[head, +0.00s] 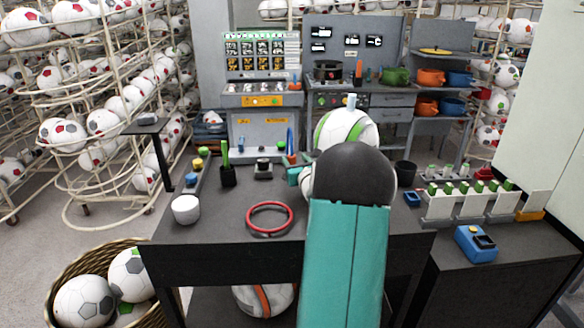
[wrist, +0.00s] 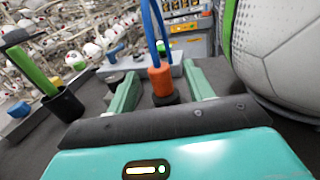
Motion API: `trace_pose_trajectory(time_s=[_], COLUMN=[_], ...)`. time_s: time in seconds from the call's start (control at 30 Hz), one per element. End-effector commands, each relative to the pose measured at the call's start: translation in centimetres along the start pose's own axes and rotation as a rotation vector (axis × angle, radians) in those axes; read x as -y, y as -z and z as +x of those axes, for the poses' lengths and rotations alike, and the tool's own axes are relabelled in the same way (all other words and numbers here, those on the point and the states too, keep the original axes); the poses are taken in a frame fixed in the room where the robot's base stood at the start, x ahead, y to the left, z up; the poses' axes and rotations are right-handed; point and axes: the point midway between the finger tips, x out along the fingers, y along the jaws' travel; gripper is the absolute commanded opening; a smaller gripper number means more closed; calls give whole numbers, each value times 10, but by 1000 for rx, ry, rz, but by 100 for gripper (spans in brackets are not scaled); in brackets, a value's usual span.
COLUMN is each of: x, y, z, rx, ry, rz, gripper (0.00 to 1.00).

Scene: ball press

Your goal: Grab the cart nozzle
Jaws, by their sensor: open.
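The nozzle (wrist: 160,80) is an orange cylinder on a dark base with blue tubing rising from its top. In the wrist view it shows between the two green fingers of my gripper (wrist: 159,72). The fingers are spread wide, with a visible gap on each side of the nozzle. In the head view the orange nozzle (head: 292,158) and its blue tube stand near the back of the dark cart, just left of my arm. My arm hides most of my gripper there; one green finger shows. I cannot tell how deep the nozzle sits between the fingers.
A large green-and-white ball (wrist: 285,45) stands close to the right of my gripper. A black cup (wrist: 63,104) with a green tool is to the left. A red ring (head: 270,218) and a white pot (head: 186,209) lie on the cart top. Ball racks (head: 90,100) fill the left.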

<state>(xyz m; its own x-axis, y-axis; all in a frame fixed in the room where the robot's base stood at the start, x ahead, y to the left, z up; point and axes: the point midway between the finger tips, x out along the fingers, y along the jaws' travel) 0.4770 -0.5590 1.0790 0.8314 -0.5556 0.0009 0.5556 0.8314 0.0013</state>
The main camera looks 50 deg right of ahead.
Motion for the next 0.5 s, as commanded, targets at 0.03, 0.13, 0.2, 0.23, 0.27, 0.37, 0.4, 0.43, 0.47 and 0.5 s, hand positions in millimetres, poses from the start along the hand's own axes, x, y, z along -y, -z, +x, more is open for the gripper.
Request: trace_pose_trajectory(time_s=[0.03,0.13,0.2,0.23,0.27,0.37,0.4,0.43,0.47,0.5], x=[0,-1,-1,-1,-1,-2,-2,-2,-2,-2], y=[1,4,6,7,6,6,6,6,6,6], z=[4,16,28,32,37,48,50,51,51,51], rx=[0,-1,0,-1,0,0,0,-1,-1,-1], ry=[0,-1,-1,0,-1,-1,-1,-1,-1,-1], rz=[0,1,1,1,0,-1,-1,-1,-1,-1], gripper=[52,52,52,52,52,52,52,52,52,52])
